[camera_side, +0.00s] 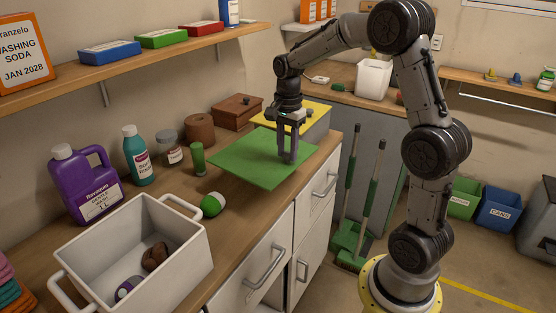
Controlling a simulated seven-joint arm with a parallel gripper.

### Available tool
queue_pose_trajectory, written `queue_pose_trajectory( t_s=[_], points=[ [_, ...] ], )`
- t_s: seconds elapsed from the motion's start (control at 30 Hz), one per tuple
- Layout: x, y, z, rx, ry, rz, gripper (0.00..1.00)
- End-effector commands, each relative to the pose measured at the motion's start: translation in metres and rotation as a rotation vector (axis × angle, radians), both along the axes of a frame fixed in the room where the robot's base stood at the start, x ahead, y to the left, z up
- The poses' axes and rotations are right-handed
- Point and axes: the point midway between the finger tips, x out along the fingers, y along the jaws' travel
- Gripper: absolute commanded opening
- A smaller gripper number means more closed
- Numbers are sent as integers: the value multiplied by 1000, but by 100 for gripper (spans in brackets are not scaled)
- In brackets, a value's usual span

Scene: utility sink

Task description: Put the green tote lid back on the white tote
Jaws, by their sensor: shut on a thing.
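The green tote lid (243,160) is a flat, roughly square panel held over the wooden counter at the middle of the view. My gripper (288,155) points down and is shut on the lid near its right side. I cannot tell how far the lid is above the counter. The white tote (185,262) stands open at the front left, with a looped handle at each end. A brown item (155,256) and a purple item (127,288) lie inside it. The lid is apart from the tote, up and to the right of it.
A yellow-topped box (310,116) is behind my gripper. A shelf (150,60) overhangs the counter.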

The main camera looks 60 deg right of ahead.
Motion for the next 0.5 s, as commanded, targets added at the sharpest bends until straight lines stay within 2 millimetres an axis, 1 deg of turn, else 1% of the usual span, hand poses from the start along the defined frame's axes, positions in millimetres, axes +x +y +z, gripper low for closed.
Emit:
queue_pose_trajectory(
  t_s=[0.03, 0.2, 0.33, 0.5],
  points=[
    [-12, 5, 6, -1, -3, 0, 0],
    [-44, 19, 20, 0, -1, 0, 0],
    [-62, 27, 28, 0, -1, 0, 0],
    [-76, 34, 35, 1, 2, 3, 0]
  ],
)
